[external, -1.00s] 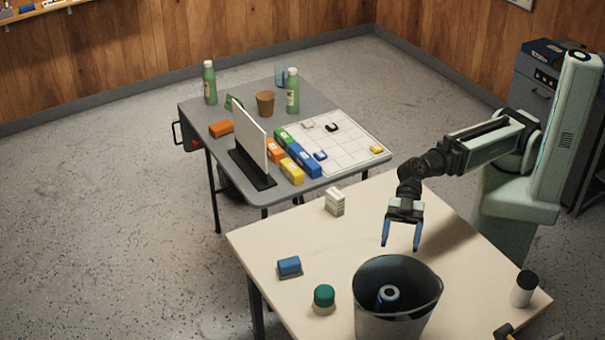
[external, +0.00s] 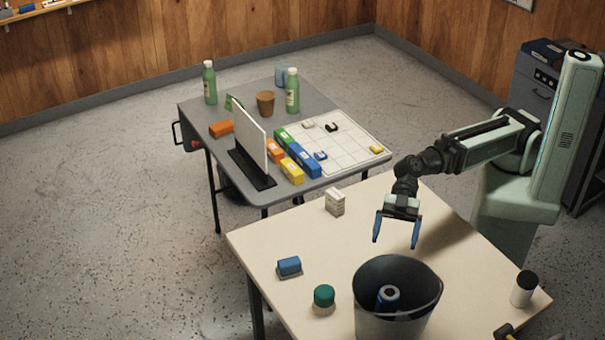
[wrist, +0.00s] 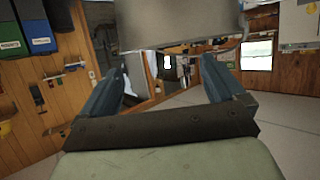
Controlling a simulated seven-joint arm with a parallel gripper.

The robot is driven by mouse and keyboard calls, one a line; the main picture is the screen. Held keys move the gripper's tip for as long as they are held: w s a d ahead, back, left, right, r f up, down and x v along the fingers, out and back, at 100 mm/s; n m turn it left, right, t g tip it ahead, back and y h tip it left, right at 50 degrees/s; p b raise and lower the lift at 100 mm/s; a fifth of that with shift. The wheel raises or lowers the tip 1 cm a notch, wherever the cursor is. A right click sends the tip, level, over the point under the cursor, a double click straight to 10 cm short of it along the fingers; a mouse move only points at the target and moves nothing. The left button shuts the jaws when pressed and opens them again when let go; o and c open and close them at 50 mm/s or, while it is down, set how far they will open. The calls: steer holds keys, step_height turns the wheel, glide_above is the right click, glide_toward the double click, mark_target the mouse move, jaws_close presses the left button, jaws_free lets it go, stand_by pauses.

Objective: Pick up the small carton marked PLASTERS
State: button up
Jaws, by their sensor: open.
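A small white carton (external: 335,202) stands upright on the beige table, near its far edge. Its print is too small to read, so I cannot confirm the word PLASTERS. Several coloured boxes, such as a yellow one (external: 291,171) and a blue one (external: 304,161), lie on the grey table; their marks are also unreadable. My gripper (external: 396,243) is open and empty, pointing down above the beige table, to the right of the white carton and apart from it. Its blue fingers also show in the wrist view (wrist: 162,78), with nothing between them. No carton can be made out there.
A grey bin (external: 397,316) with a blue item inside stands just below my gripper in the picture. A blue block (external: 289,266), a green-topped item (external: 324,297) and a black-capped jar (external: 523,288) stand around it. A white upright panel (external: 250,140) stands on the grey table.

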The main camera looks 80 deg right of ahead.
steer(key=w+d+r+m+t+h, duration=0.1)
steer(key=w+d+t, duration=0.1)
steer(key=w+d, duration=0.5)
steer(key=w+d+r+m+t, duration=0.1)
steer(key=w+d+m+t, duration=0.15)
steer(key=w, duration=0.85)
steer(key=m+g+h, duration=0.3)
steer(key=g+h, duration=0.2)
steer(key=h, duration=0.8)
glide_toward(335, 204)
steer(key=d, duration=0.1)
steer(key=d+r, duration=0.1)
steer(key=d, duration=0.1)
steer(key=shift+w+r+t, duration=0.15)
steer(key=shift+w+t, duration=0.1)
steer(key=shift+w, duration=0.1)
steer(key=shift+s+d+m, duration=0.15)
steer(key=shift+s+m, duration=0.1)
steer(key=shift+f, duration=6.9)
steer(key=shift+c, duration=0.2)
